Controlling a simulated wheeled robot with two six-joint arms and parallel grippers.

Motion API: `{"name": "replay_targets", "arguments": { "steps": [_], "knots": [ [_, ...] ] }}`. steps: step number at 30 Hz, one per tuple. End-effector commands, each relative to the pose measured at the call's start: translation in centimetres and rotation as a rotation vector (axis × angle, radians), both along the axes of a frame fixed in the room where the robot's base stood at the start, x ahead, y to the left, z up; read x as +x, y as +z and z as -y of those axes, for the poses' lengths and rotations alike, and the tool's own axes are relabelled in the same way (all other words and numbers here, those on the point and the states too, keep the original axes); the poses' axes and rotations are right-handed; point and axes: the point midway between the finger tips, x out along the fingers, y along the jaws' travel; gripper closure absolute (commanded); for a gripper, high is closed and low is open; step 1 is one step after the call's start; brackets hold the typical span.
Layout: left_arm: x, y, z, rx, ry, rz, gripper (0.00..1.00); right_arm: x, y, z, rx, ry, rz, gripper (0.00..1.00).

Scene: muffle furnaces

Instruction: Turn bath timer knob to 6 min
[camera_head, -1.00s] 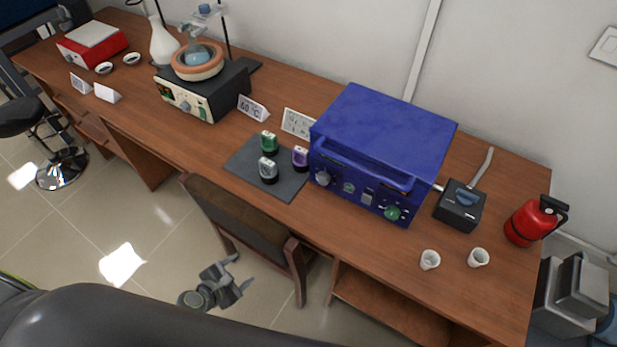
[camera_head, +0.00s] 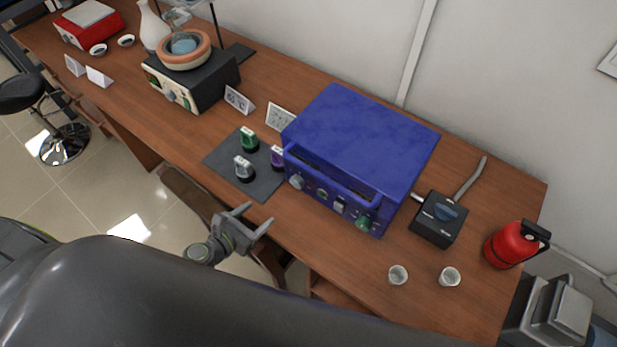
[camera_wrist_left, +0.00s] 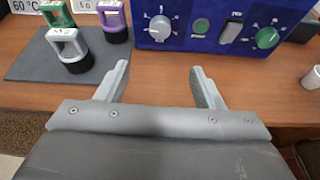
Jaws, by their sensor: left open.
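The blue box (camera_head: 360,140) stands on the bench. Its front panel has a grey knob (camera_wrist_left: 160,28), a green round button (camera_wrist_left: 201,27), a grey switch (camera_wrist_left: 232,32) and a green knob (camera_wrist_left: 267,38). Dial marks around both knobs are too small to read. The round-pot heating unit (camera_head: 190,82) further left has small front controls; their labels are unreadable. I cannot tell which knob is the bath timer. My left gripper (camera_head: 257,214) is open and empty at the bench's front edge, below the mat and apart from every knob.
A dark mat (camera_head: 222,158) holds green, silver and purple handled weights. A chair (camera_head: 190,195) is under the front edge.

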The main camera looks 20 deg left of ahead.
Motion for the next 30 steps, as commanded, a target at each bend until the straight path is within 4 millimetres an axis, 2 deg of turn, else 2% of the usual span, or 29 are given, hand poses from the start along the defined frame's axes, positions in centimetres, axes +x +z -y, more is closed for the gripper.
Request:
{"name": "replay_targets", "arguments": {
  "steps": [7,16,24,30],
  "knots": [
    [1.6,-0.7,0.5,0.001,0.0,0.0,0.39,0.1,0.2,0.4,-0.004,0.002,0.002,0.64],
    [6.2,-2.7,2.2,-0.001,-0.001,0.001,0.39,-1.7,0.0,-1.7,0.021,-0.012,-0.022,0.64],
    [10.1,-4.5,3.5,0.001,-0.001,0.0,0.39,-0.4,-0.4,-0.7,0.009,-0.004,-0.005,0.64],
    [13.0,-5.9,4.6,0.001,-0.001,0.0,0.39,-0.3,-1.4,-0.4,0.005,-0.003,-0.004,0.64]
  ]
}}
